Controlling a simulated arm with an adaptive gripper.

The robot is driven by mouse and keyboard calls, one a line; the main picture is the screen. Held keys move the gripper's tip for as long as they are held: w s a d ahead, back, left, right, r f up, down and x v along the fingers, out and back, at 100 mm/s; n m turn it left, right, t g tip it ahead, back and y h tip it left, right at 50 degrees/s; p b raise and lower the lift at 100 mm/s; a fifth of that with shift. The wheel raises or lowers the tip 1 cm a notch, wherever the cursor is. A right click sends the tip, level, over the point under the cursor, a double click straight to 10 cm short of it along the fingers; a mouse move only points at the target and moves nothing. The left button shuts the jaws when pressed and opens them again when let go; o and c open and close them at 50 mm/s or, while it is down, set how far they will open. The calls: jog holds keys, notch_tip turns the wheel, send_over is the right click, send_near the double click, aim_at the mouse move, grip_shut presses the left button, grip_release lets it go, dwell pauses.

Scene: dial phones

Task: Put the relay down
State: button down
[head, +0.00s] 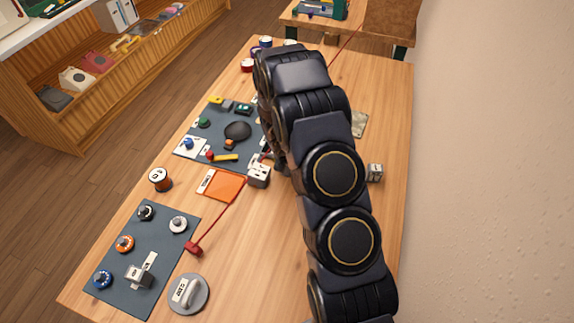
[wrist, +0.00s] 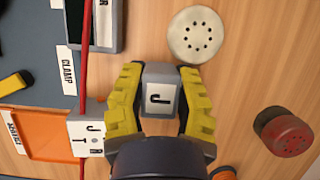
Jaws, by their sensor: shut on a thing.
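My gripper (wrist: 159,78) has yellow ribbed fingers and is shut on a small grey block with a white face marked J, apparently the relay (wrist: 159,98). The block sits between the two fingers in the wrist view. I cannot tell whether its underside touches the table. In the head view my arm hides the fingertips and the held block. A white and grey block with lettered faces (wrist: 86,135) stands to the left of my gripper, apart from it, with a red cord at it. That block also shows in the head view (head: 258,170).
An orange tray (head: 221,186) lies left of the lettered block. In the wrist view, a pale disc with holes (wrist: 195,35) lies beyond my gripper and a red-topped cylinder (wrist: 284,132) stands right. Dark mats (head: 187,232) hold parts. Bare table (wrist: 245,75) lies between disc and cylinder.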

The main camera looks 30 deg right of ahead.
dwell(0.3)
jog(key=shift+r, duration=1.15)
notch_tip(320, 180, up, 7)
jog(key=shift+r, duration=0.1)
jog(key=s+d+r+m+g+h, duration=0.1)
jog(key=s+d+r+m+g, duration=0.1)
jog(key=d+m, duration=0.35)
jog(key=s+d+r+m+g, duration=0.1)
jog(key=s+d+r+m, duration=0.15)
jog(key=d, duration=0.55)
jog(key=shift+m, duration=0.5)
jog(key=w+d+f, duration=0.2)
jog(key=w, duration=0.1)
jog(key=w+d+f, duration=0.5)
jog(key=w+f, duration=0.1)
jog(key=w, duration=0.1)
jog(key=shift+d, duration=0.4)
jog(key=shift+w+d+f, duration=0.5)
jog(key=shift+w+f, duration=0.15)
jog(key=shift+f, duration=1.65)
